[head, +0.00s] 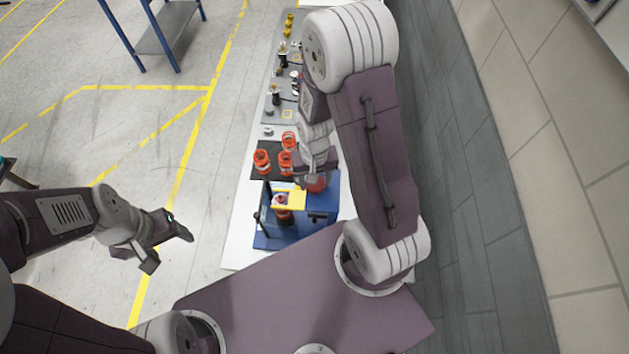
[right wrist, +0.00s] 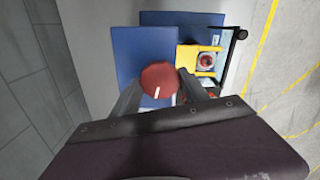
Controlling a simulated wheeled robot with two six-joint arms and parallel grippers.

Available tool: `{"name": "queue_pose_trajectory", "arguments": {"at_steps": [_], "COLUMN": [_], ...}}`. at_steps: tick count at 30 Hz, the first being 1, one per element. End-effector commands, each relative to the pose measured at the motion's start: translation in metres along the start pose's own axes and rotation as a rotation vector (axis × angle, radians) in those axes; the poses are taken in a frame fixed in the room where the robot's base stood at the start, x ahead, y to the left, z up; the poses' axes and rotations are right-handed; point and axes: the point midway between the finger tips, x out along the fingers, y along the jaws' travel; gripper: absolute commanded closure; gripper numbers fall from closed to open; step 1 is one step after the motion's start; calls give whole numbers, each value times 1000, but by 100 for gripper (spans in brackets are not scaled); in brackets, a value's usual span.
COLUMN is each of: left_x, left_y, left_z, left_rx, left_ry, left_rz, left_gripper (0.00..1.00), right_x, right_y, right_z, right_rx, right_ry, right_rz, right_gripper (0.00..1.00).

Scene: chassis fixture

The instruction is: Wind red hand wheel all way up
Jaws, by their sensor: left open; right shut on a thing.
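The red hand wheel (right wrist: 160,80) is a round red knob with a white mark, on the blue fixture (right wrist: 137,47). In the head view the wheel (head: 316,184) is partly covered by my right gripper (head: 317,172). My right gripper (right wrist: 165,94) is shut on the wheel, one finger on each side of it. My left gripper (head: 165,245) is open and empty, out over the floor left of the bench.
Several orange-red parts (head: 262,160) stand on a dark mat behind the fixture. More small metal and yellow parts (head: 276,92) lie further back along the white bench (head: 240,225). A wall runs close on the right. The floor on the left is open, with a blue-framed table (head: 163,38) far back.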

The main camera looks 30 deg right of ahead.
Motion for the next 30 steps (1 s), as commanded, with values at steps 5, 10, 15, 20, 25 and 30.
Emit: {"name": "queue_pose_trajectory", "arguments": {"at_steps": [5,10,15,20,25,30], "left_x": [-1,-1,-1,-1,-1,-1], "left_y": [0,0,0,0,0,0], "left_z": [0,0,0,0,0,0], "left_rx": [0,0,0,0,0,0], "left_ry": [0,0,0,0,0,0], "left_rz": [0,0,0,0,0,0], "left_gripper": [33,33,33,33,33,33], "right_x": [-1,-1,-1,-2,-2,-2], "right_y": [0,0,0,0,0,0], "right_z": [-2,-2,-2,-2,-2,-2], "right_rx": [-185,-208,-238,-464,-722,-977], "right_ry": [6,6,7,9,11,13], "right_rz": [0,0,0,1,2,3], "right_gripper": [93,93,93,93,93,93]}}
